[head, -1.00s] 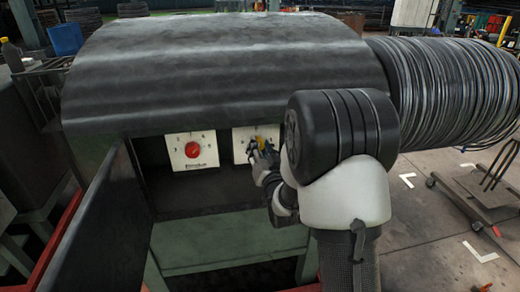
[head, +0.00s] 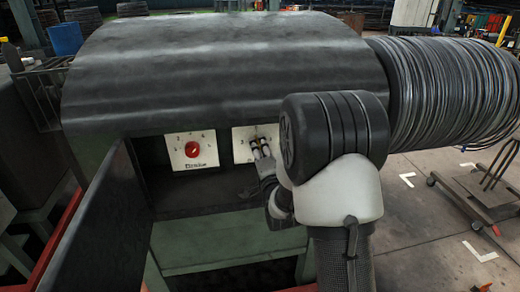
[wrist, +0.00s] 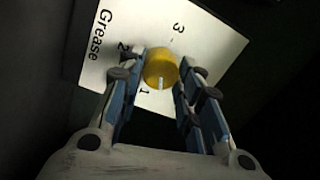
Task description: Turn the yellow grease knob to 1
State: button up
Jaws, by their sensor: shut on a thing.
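The yellow grease knob (wrist: 161,66) sits on a white plate (wrist: 106,52) labelled "Grease" with the numbers 1, 2 and 3. In the wrist view my gripper (wrist: 164,74) has its fingers on both sides of the knob, shut on it. The knob's white pointer line faces down in that view, close to the 1 and slightly to its right. In the head view my gripper (head: 260,148) is at the right-hand white plate (head: 240,137), and its fingers hide most of the knob.
A red knob (head: 192,149) on a second white plate is to the left. A dark curved cover (head: 230,65) overhangs both plates. An open dark panel (head: 100,235) stands at left, and a large wire coil (head: 455,95) at right.

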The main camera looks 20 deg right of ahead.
jog(key=m, duration=0.4)
jog(key=shift+m, duration=0.4)
jog(key=shift+h, duration=0.3)
jog(key=o, duration=1.1)
jog(key=shift+c, duration=0.2)
jog(key=v, duration=0.7)
jog(key=shift+s, duration=0.25)
jog(key=shift+a, duration=0.1)
